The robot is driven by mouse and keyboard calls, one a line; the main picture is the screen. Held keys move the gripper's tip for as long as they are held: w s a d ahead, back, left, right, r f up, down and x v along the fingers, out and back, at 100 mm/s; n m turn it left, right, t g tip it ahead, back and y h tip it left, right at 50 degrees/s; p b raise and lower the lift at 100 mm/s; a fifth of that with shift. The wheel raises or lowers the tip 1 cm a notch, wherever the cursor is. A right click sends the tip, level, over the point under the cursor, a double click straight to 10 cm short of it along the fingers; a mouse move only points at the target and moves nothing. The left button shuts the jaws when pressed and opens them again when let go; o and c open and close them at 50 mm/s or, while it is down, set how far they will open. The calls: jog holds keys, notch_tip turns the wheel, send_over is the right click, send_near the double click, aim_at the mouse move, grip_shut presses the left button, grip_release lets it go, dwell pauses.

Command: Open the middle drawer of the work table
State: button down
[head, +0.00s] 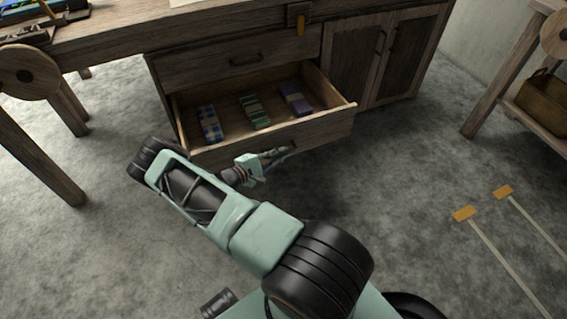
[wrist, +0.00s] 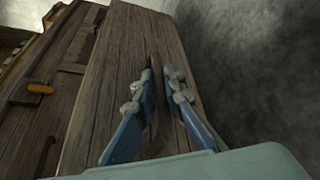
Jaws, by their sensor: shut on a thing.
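The work table (head: 130,42) has a closed upper drawer (head: 210,68) with a dark handle. The drawer below it (head: 325,127) stands pulled well out, and its inside shows. Whether another drawer lies beneath is hidden behind the open one. My gripper (head: 281,153) is at the front of this open drawer. In the wrist view my gripper (wrist: 158,76) has its two blue-grey fingers either side of the dark handle (wrist: 152,98), shut on it. The wooden drawer front (wrist: 110,75) fills the middle of that view.
Three folded cloths lie in the open drawer: blue checked (head: 209,123), green striped (head: 254,111) and purple (head: 295,99). A closed two-door cupboard (head: 372,60) is right of the drawers. Another wooden stand (head: 495,85) is at the far right.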

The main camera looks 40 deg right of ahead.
jog(key=shift+w, duration=0.15)
jog(key=c, duration=2)
grip_release()
jog(key=v, duration=1.2)
